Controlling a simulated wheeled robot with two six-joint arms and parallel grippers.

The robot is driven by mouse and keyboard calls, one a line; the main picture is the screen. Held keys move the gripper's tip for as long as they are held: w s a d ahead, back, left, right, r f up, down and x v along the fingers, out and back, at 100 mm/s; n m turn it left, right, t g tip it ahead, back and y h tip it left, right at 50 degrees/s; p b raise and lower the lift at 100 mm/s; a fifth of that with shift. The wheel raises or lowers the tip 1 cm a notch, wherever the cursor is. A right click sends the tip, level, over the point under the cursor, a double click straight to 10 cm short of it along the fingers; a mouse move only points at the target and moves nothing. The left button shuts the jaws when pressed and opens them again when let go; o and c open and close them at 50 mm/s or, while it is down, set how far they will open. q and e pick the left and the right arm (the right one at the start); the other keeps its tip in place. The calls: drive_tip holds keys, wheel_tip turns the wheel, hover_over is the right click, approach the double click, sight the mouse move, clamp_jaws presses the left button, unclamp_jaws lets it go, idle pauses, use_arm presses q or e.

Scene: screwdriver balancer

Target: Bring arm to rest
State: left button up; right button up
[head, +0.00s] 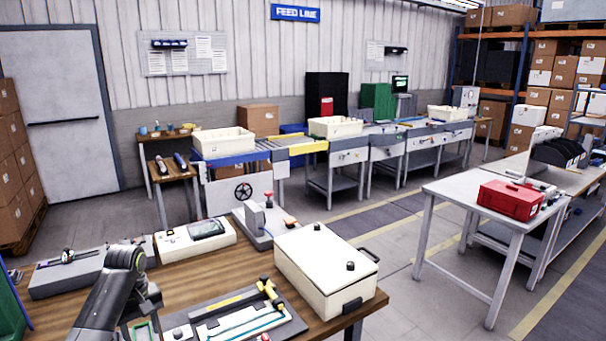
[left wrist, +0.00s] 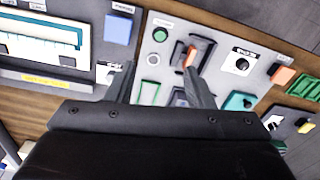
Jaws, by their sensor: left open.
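My left arm reaches in at the bottom left of the head view, bent over the near edge of the wooden bench (head: 262,276). Its jaws cannot be made out there. In the left wrist view my left gripper (left wrist: 162,82) is open, its two dark fingers apart with nothing held between them. Beyond the fingers is a light grey panel (left wrist: 216,66) with a green round button (left wrist: 160,34), a black knob (left wrist: 242,64) and an orange-tipped part close to the right finger. I cannot tell whether the fingers touch the panel. My right gripper is in neither view.
On the bench stand a cream lidded box (head: 318,262), a white instrument with a screen (head: 196,238), and a grey tray with a yellow-and-black tool (head: 268,294). A red case (head: 510,200) sits on a grey table at the right. Open floor lies between bench and table.

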use_arm(q)
drive_tip(key=s+d+f+m+t, duration=0.1)
drive_tip(key=s+d+f+m, duration=0.15)
drive_tip(key=s+f, duration=0.55)
drive_tip(key=s+d+f+m+t, duration=0.1)
drive_tip(key=s+d+f+m, duration=0.15)
drive_tip(key=s+f, duration=0.5)
drive_tip(key=s+d+r+m+t+y, duration=0.1)
drive_tip(key=s+r, duration=0.2)
drive_tip(key=s, duration=0.8)
drive_tip(key=s+d+r+m+t, duration=0.1)
drive_tip(key=s+r+m, duration=0.15)
drive_tip(key=s, duration=0.85)
wheel_tip(320, 180, down, 27)
drive_tip(key=a+g+b, duration=0.1)
drive_tip(key=a+b, duration=0.1)
drive_tip(key=b, duration=0.1)
drive_tip(key=s+d+f+g+b, duration=0.1)
drive_tip(key=s+d+f, duration=0.1)
drive_tip(key=s+f, duration=1.3)
wheel_tip(320, 180, down, 2)
drive_tip(key=shift+s+f+n+g+h+b, duration=0.2)
drive_tip(key=shift+n+g+h+b, duration=0.1)
drive_tip(key=shift+n, duration=0.05)
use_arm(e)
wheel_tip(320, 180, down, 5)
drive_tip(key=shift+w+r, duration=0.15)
use_arm(q)
drive_tip(key=shift+f, duration=0.1)
